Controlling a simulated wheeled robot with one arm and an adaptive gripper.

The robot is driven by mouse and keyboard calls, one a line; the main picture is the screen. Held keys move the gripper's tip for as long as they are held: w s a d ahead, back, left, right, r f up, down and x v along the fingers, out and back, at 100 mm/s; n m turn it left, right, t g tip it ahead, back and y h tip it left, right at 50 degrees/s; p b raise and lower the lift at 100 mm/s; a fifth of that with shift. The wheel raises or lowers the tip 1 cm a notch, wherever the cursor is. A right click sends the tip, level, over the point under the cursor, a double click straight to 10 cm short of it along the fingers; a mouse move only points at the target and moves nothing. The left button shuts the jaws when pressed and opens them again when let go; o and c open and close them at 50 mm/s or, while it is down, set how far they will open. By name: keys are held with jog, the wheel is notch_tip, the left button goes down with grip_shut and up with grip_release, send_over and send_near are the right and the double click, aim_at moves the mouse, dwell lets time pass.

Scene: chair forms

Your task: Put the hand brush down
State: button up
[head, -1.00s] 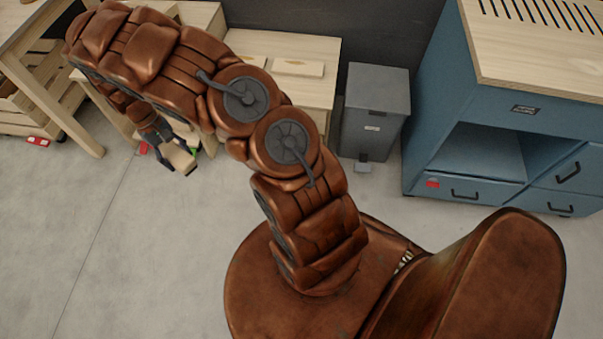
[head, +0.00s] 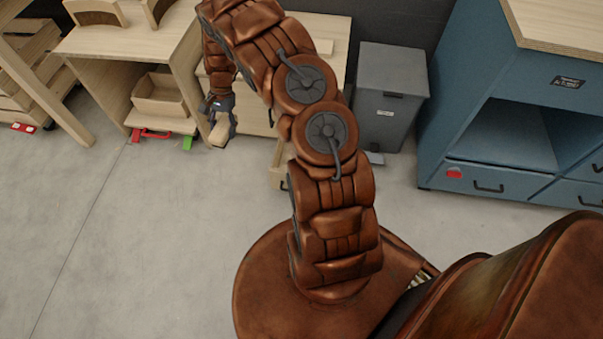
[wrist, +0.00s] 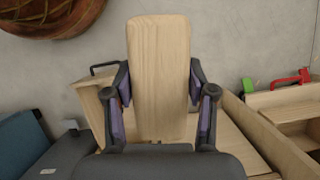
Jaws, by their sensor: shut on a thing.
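The hand brush shows as a long flat pale-wood piece in the wrist view (wrist: 160,65). My gripper (wrist: 160,88) is shut on it, with one finger at each long side. In the head view my gripper (head: 221,103) hangs at the end of the bent arm, with the brush (head: 219,132) pointing down below it. The brush is held in front of the wooden drawer unit (head: 255,122). Its bristles cannot be made out in either view.
A drawer (head: 277,172) of the unit is pulled out. A desk (head: 140,30) with a wooden box (head: 160,97) stands left, with red (head: 150,134) and green (head: 187,142) handles below. A grey bin (head: 388,100) and blue cabinet (head: 500,140) stand right. The floor (head: 140,230) is clear.

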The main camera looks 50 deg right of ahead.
jog(key=s+d+f+m+t+h+b, duration=0.2)
jog(key=s+d+f+m+t+b, duration=0.15)
jog(key=d+f+m+b, duration=0.9)
jog(key=s+d+f+m+t+h+b, duration=0.1)
jog(key=s+d+f+m+t+b, duration=0.3)
jog(key=d+f+m+b, duration=0.9)
jog(key=f+n, duration=0.1)
jog(key=f, duration=0.4)
jog(key=f+n+g+b, duration=0.1)
jog(key=f+n, duration=0.1)
jog(key=f, duration=0.4)
jog(key=d+f+n+b, duration=0.1)
jog(key=f, duration=0.4)
jog(key=shift+s+f+n, duration=0.15)
jog(key=shift+s+n, duration=0.2)
jog(key=shift+d, duration=0.1)
jog(key=o, duration=1.1)
